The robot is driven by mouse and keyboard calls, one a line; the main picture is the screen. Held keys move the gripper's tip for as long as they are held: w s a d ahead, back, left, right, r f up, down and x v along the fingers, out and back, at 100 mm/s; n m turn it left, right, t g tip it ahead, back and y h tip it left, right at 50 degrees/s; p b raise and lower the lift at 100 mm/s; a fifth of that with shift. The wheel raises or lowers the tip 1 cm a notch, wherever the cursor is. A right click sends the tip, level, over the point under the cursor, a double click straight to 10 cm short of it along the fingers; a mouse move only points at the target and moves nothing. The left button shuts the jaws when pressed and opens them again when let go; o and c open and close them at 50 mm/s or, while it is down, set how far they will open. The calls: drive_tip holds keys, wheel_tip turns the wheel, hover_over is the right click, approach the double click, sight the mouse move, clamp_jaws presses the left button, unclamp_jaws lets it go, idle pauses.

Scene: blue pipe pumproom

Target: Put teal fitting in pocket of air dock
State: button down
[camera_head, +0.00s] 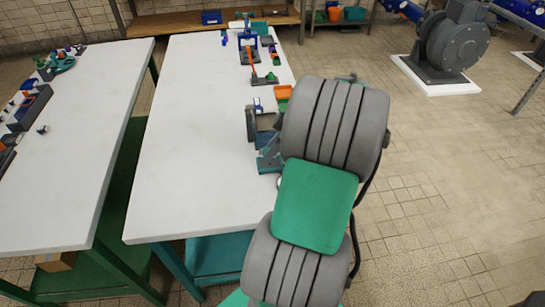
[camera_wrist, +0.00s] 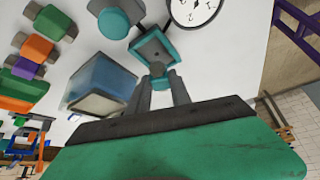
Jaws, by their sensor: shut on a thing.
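In the wrist view my gripper (camera_wrist: 159,88) is shut on the teal fitting (camera_wrist: 160,82), a small piece between the two grey fingertips. Just past the fingertips is a square teal frame with a dark recess (camera_wrist: 153,47), which looks like the pocket of the air dock. A dial gauge (camera_wrist: 194,9) and a teal round part (camera_wrist: 113,23) are beside it. I cannot tell whether the fitting touches the frame. In the head view my arm hides the fitting and fingertips; a grey dock-like unit (camera_head: 251,125) shows at the table's right edge.
Orange, green and purple parts (camera_wrist: 35,47) lie farther left. In the head view the white table (camera_head: 195,150) is clear left of my arm, with several small fixtures at its far end.

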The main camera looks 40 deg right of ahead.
drive_tip(key=shift+f, duration=1.75)
drive_tip(key=c, duration=1.2)
unclamp_jaws()
drive_tip(key=shift+o, duration=0.2)
